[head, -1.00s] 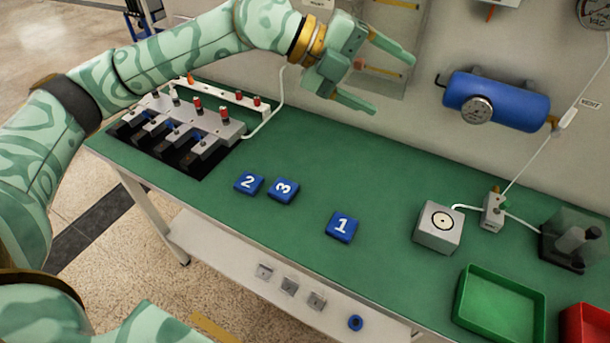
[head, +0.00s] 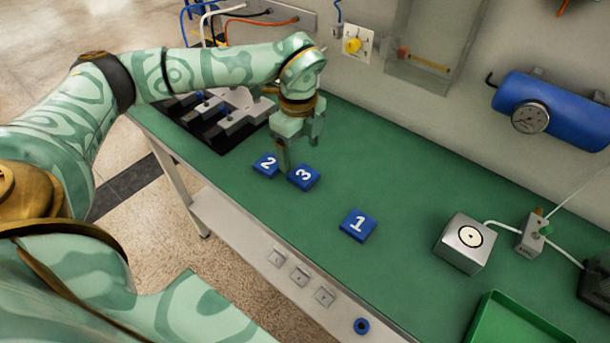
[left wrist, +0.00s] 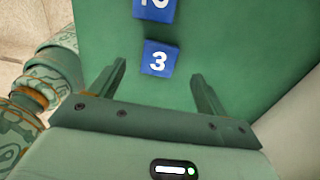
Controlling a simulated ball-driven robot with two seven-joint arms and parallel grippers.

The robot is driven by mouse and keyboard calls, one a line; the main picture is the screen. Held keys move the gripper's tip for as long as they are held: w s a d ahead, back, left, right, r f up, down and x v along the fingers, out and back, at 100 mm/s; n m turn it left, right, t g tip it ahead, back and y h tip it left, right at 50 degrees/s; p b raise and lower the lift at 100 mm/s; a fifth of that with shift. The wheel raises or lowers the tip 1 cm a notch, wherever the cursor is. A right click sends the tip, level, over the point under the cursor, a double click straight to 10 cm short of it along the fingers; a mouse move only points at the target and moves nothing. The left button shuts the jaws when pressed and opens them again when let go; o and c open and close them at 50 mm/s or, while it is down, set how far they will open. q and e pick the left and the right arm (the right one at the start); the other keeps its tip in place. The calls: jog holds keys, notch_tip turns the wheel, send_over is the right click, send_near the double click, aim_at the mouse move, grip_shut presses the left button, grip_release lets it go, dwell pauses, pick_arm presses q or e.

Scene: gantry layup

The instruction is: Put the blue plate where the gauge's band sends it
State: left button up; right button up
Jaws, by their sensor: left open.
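Three square blue plates with white numerals lie flat on the green bench top (head: 400,200): plate 2 (head: 266,165), plate 3 (head: 304,177) and plate 1 (head: 357,225). A round gauge (head: 530,118) is on the blue tank (head: 560,112) on the wall; its needle and bands are too small to read. My left gripper (head: 300,156) points down, open and empty, just above and behind plates 2 and 3. In the left wrist view, plate 3 (left wrist: 159,58) appears between and beyond the open fingers (left wrist: 160,75), with another plate (left wrist: 155,8) cut off at the top. My right gripper is out of view.
A grey block with a round target (head: 466,243) stands right of plate 1, with a tube to a small valve (head: 531,232). A green tray (head: 487,312) is at lower right. A grey slotted fixture (head: 235,110) is behind left.

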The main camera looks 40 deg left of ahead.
aim_at(302, 174)
pick_arm(q)
jog(key=f, duration=0.2)
jog(key=f+b, duration=0.1)
jog(key=f, duration=0.1)
jog(key=f+b, duration=0.1)
jog(key=f, duration=0.1)
jog(key=shift+d+f, duration=0.2)
jog(key=shift+d, duration=0.1)
jog(key=shift+r, duration=0.1)
jog(key=shift+c, duration=0.3)
jog(key=c, duration=1.1)
jog(key=shift+r, duration=0.15)
